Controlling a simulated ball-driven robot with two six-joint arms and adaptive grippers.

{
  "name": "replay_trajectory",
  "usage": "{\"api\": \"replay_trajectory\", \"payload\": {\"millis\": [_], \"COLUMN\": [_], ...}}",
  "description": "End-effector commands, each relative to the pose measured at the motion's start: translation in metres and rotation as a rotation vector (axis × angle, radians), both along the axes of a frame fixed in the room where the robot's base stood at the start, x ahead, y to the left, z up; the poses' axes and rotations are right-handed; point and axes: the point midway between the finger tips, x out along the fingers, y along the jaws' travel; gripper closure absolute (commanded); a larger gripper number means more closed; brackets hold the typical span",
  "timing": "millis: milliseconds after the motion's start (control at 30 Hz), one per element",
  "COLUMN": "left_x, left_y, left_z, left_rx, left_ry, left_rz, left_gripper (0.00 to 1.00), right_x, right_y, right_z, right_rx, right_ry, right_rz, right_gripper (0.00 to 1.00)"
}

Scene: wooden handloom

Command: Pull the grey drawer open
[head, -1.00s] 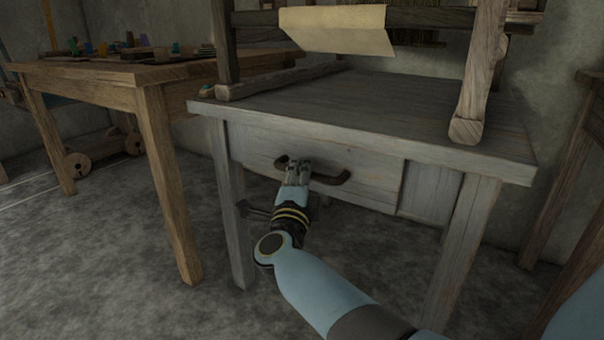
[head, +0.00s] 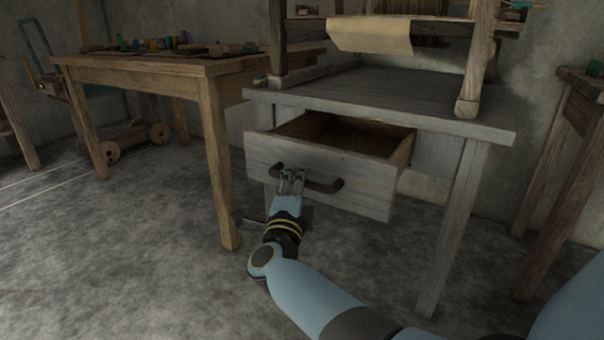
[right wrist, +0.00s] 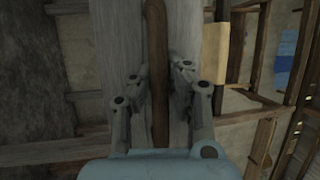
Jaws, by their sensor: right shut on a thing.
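The grey drawer (head: 360,187) stands well out of the grey table in the head view, its inside showing bare wood and looking empty. Its dark curved handle (head: 325,186) runs across the front. My right gripper (head: 291,177) is shut on the handle, left of its middle. In the right wrist view the handle (right wrist: 157,75) passes between the two fingers of my right gripper (right wrist: 158,80), with the drawer front (right wrist: 120,40) behind it. My left gripper is not in view.
The grey table (head: 400,97) carries a wooden loom frame with a hanging cloth (head: 370,36). A brown table (head: 160,68) with small coloured items stands at the left. Another wooden stand (head: 548,160) is at the right. The floor in front is clear.

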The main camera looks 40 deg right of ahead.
Motion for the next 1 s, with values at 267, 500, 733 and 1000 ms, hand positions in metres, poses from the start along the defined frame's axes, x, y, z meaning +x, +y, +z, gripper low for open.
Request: {"api": "replay_trajectory", "payload": {"millis": [267,500,733,1000], "left_x": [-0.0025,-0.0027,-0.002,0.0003], "left_y": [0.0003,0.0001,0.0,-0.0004], "left_z": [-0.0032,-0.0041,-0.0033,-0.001], "left_rx": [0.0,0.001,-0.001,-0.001], "left_ry": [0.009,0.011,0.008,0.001], "left_rz": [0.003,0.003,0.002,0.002], "left_gripper": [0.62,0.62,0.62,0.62], "right_x": [-0.0047,-0.005,-0.0047,-0.0041], "right_y": [0.0086,0.009,0.0088,0.0087], "right_z": [-0.0029,-0.0033,-0.0028,-0.0011], "right_rx": [0.0,0.001,0.001,0.0], "right_ry": [0.006,0.006,0.005,0.001], "right_rz": [0.0,0.0,-0.001,0.0], "right_gripper": [1.0,1.0,0.71,0.6]}}
